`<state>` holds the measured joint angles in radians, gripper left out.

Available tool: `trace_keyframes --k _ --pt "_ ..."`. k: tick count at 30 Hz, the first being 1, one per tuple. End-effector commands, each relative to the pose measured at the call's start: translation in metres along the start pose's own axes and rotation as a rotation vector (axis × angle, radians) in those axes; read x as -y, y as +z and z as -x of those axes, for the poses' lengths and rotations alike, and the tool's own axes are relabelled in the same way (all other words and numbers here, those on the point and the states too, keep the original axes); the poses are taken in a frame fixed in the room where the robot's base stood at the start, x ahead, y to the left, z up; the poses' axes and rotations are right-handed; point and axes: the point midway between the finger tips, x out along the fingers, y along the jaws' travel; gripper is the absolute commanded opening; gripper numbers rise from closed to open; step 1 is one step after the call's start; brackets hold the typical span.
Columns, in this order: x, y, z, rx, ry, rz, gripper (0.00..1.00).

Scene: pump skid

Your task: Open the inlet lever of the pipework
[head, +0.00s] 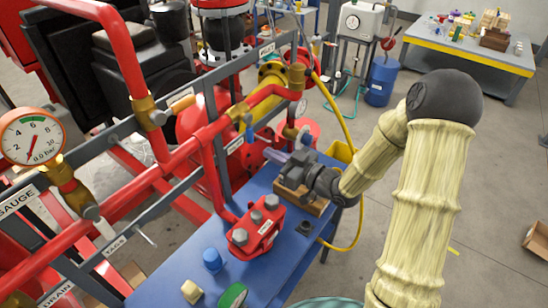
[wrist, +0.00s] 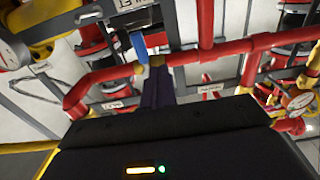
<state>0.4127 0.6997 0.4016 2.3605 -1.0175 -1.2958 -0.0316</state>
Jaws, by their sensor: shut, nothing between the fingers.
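A blue lever (head: 248,129) hangs down from a brass valve body (head: 238,112) on the red pipework in the head view. The lever also shows in the wrist view (wrist: 138,45), joined to a brass fitting on a red pipe. I cannot read for sure which label belongs to it. My gripper (head: 268,153) is shut and empty, its purple-grey fingers pointing left toward the pipework, a little below and right of the lever. In the wrist view the shut fingers (wrist: 156,75) end close beside the lever; I cannot tell whether they touch it.
A blue bench (head: 285,262) lies under my gripper, with a red bolted block (head: 257,226), a blue cap (head: 212,260) and a wooden block. A grey rail and red pipes with a pressure gauge (head: 32,137) stand left. A yellow hose (head: 340,112) curves behind. Floor on the right is mostly clear.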

Motion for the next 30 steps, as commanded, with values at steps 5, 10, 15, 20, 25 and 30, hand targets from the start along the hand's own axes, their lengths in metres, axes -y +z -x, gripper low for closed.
trace_keyframes --k 5,10,15,20,25,30 --pt "0.001 -0.001 -0.001 0.001 -0.001 0.001 0.0" --pt "0.001 0.0 -0.002 0.003 -0.002 0.001 0.0" --pt "0.002 0.0 -0.007 0.004 -0.004 0.001 0.0" --pt "0.001 0.0 -0.015 0.005 -0.002 0.001 0.0" --pt "0.002 0.0 -0.025 0.004 -0.003 0.0 0.0" --pt "0.001 0.0 -0.034 0.004 -0.002 0.001 0.0"
